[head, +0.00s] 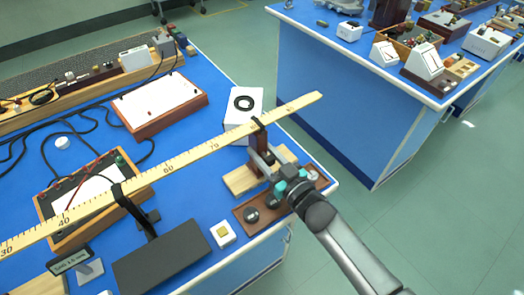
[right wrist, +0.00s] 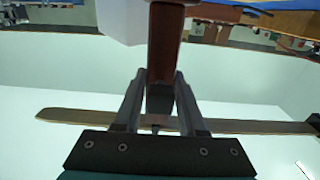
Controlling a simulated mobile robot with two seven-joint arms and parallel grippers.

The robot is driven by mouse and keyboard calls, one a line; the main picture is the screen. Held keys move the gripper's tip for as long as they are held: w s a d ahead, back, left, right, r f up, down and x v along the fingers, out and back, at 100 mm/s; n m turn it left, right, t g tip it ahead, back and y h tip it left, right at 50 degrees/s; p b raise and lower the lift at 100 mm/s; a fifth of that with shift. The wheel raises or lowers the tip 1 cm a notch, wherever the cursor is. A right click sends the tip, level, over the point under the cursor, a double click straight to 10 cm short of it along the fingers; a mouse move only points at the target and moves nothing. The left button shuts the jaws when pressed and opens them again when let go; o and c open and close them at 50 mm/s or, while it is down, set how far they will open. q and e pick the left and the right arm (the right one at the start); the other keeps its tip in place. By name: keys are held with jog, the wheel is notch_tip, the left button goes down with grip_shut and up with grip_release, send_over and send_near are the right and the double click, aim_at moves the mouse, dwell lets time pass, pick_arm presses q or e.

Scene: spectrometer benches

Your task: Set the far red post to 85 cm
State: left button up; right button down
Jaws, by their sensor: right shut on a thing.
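A long yellow rule (head: 190,160) runs diagonally over the blue bench, with printed numbers rising toward its upper right end. The red-brown far post (head: 264,157) is at the rule near that end, with a black clip (head: 258,124) at its top, beyond the 70 mark. The exact reading at the clip is too small to tell. My right gripper (head: 276,172) is shut on the post from the near right side. In the right wrist view, the post (right wrist: 166,42) stands between the two fingers (right wrist: 160,100). My left gripper is not in view.
A white box with a black ring (head: 243,112) is behind the rule. A wooden block (head: 240,181) and a brown board with dark knobs (head: 262,212) lie near my gripper. A dark panel (head: 160,262) and a white square block (head: 222,234) are nearer. Another bench (head: 340,90) stands across the aisle.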

jog(key=w+d, duration=0.2)
jog(key=d, duration=0.1)
jog(key=shift+w+d+f, duration=0.15)
jog(key=shift+w+d, duration=0.1)
jog(key=shift+s+a, duration=0.15)
jog(key=c, duration=0.6)
grip_release()
jog(key=shift+c, duration=0.2)
jog(key=p+v, duration=0.1)
jog(key=v, duration=1.4)
jog(key=shift+p, duration=0.4)
